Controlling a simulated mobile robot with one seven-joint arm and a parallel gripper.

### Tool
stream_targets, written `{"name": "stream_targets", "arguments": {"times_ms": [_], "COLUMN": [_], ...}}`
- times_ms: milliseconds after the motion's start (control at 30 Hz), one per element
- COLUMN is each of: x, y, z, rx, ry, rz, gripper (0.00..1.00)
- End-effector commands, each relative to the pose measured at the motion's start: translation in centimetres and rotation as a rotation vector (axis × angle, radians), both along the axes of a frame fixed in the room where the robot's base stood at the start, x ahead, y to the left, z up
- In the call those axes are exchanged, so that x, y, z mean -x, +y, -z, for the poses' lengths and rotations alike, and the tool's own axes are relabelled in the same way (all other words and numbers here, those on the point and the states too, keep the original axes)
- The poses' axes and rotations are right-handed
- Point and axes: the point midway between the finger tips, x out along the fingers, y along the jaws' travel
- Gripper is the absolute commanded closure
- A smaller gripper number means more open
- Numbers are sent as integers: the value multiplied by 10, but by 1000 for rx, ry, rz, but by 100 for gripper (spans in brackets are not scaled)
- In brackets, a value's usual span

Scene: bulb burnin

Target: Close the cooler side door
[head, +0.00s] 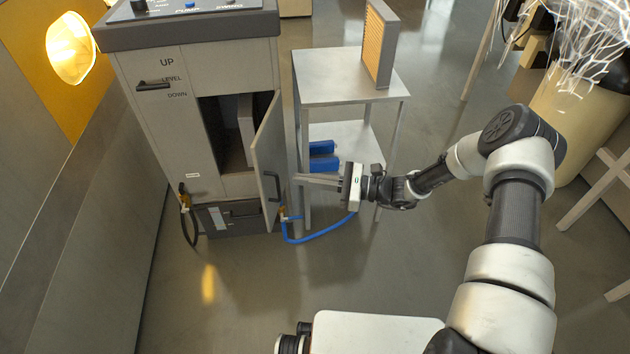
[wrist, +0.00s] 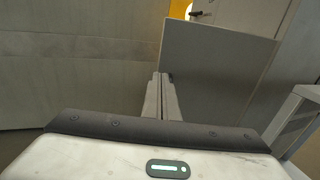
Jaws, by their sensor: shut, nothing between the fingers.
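The cooler (head: 155,110) is a tall grey cabinet at the left in the head view, with a dark control top. Its side door (head: 268,155) stands open, swung out toward the right, with a dark handle near its lower free edge. The opening (head: 228,125) behind it shows a dark inside. My gripper (head: 298,180) is shut and empty, just right of the door near the handle; I cannot tell whether it touches. In the wrist view the gripper fingers (wrist: 162,95) are together in front of the door panel (wrist: 215,75).
A metal side table (head: 345,75) with an orange-faced filter panel (head: 379,45) stands close right of the door, blue items (head: 322,155) on its lower shelf. A blue hose (head: 315,236) loops on the floor below my gripper. A lit lamp (head: 75,48) is at far left.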

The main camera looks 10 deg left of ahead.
Motion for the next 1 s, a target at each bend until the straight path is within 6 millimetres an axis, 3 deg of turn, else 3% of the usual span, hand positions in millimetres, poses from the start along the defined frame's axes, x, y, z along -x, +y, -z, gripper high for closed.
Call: {"name": "stream_targets", "arguments": {"times_ms": [200,400,600,1000], "x": [-2,-5,-7,-7], "y": [48,76,86,88], "z": [1,1,0,0], "rx": [0,1,2,1], "ry": [-2,-2,-3,-2], "rz": [-4,-2,-1,2], "gripper": [100,100,100,100]}}
